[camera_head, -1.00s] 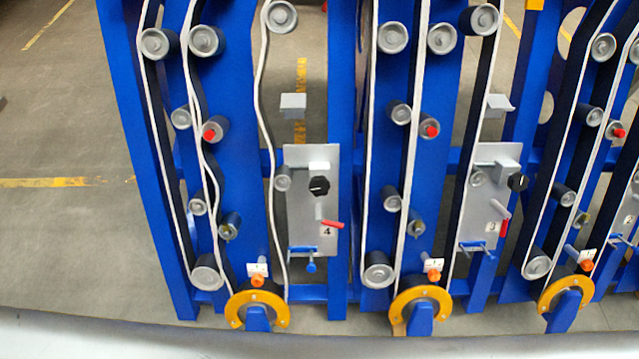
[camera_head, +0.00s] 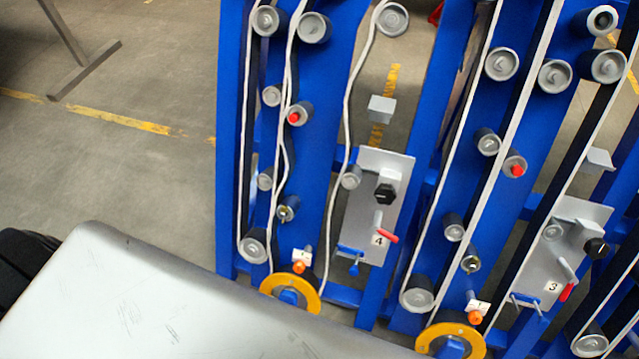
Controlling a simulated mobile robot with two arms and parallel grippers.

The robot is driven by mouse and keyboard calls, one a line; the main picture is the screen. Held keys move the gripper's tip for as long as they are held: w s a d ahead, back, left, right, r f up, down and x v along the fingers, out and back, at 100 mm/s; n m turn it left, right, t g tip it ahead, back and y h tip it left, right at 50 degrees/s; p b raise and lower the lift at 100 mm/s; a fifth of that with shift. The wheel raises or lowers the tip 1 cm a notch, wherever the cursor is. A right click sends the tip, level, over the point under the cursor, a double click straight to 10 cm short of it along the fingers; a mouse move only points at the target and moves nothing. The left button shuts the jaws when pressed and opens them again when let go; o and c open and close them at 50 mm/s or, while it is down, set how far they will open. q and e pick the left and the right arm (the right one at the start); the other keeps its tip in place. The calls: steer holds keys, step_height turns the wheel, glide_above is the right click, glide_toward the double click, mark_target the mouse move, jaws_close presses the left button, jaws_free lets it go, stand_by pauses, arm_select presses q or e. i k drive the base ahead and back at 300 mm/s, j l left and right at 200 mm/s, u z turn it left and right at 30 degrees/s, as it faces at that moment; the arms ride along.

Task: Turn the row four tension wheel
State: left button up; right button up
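The row four unit stands in the middle of the head view, with a grey plate (camera_head: 372,222) marked 4 on its blue frame (camera_head: 318,180). A black knob (camera_head: 385,193) sits on the plate, and a lever with a red handle (camera_head: 388,237) is below it. A small blue T-shaped screw (camera_head: 353,266) is at the plate's foot. A yellow-orange wheel (camera_head: 312,293) is at the unit's bottom, partly hidden by a pale surface. A white belt (camera_head: 341,150) hangs wavy over the grey rollers. Which part is the tension wheel I cannot tell. Neither gripper shows.
A pale grey scratched surface (camera_head: 150,310) fills the lower left foreground. The row three unit, with a plate (camera_head: 565,240) marked 3, stands to the right. Open floor with a yellow line (camera_head: 120,122) lies left. A dark metal leg (camera_head: 68,38) stands at the upper left.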

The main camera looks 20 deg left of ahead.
mark_target(385, 194)
steer(key=l+z, duration=0.5)
steer(key=l, duration=1.05)
steer(key=i, duration=0.05)
